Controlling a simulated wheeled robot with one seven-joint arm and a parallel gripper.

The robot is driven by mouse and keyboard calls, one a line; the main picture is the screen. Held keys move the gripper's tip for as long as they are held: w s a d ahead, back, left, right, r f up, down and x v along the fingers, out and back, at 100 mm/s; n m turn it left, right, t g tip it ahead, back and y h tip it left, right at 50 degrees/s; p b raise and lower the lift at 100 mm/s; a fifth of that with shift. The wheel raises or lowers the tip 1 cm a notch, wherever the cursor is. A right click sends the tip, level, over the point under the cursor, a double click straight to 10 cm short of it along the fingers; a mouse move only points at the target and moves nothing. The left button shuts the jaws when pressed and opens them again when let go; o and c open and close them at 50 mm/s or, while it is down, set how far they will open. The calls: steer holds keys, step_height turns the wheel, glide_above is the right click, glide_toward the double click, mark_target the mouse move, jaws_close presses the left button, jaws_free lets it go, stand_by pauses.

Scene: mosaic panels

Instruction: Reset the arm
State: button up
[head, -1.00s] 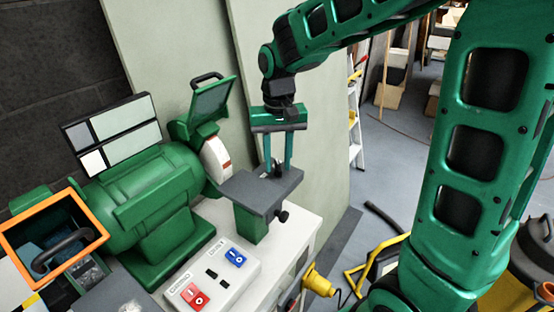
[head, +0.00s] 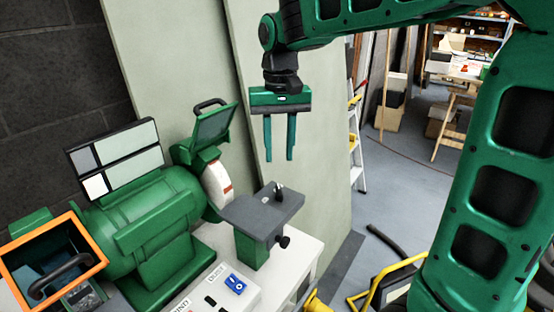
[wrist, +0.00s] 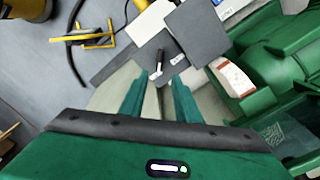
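My gripper (head: 279,156) hangs pointing down in the head view, above and slightly beyond the grey tool rest (head: 245,212) of the green grinder (head: 150,205). Its two fingers are apart with nothing between them. The gripper also shows in the wrist view (wrist: 158,78), with a gap between the fingers. A small dark piece (head: 279,192) is on the tool rest, below the fingertips and apart from them. My arm reaches in from the right and bends down at the wrist.
Close by are the grinding wheel (head: 216,185), a raised green shield (head: 213,124) and a switch box (head: 210,294). A pale panel (head: 320,190) stands behind the gripper. A ladder (head: 357,150) and open floor lie to the right.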

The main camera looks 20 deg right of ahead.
steer(key=shift+r, duration=0.1)
stand_by(0.3)
steer(key=s+d+f+m, duration=0.2)
steer(key=s+d+f, duration=0.2)
steer(key=s+d, duration=0.8)
steer(key=s+d+f+m, duration=0.1)
steer(key=s+d+f, duration=0.2)
steer(key=s, duration=0.4)
steer(key=s+d+f+m, duration=0.1)
steer(key=s+d+f, duration=0.2)
steer(key=s, duration=0.4)
steer(key=shift+d+f, duration=0.2)
steer(key=shift+d, duration=0.05)
steer(key=shift+w+f, duration=0.25)
steer(key=shift+w, duration=0.35)
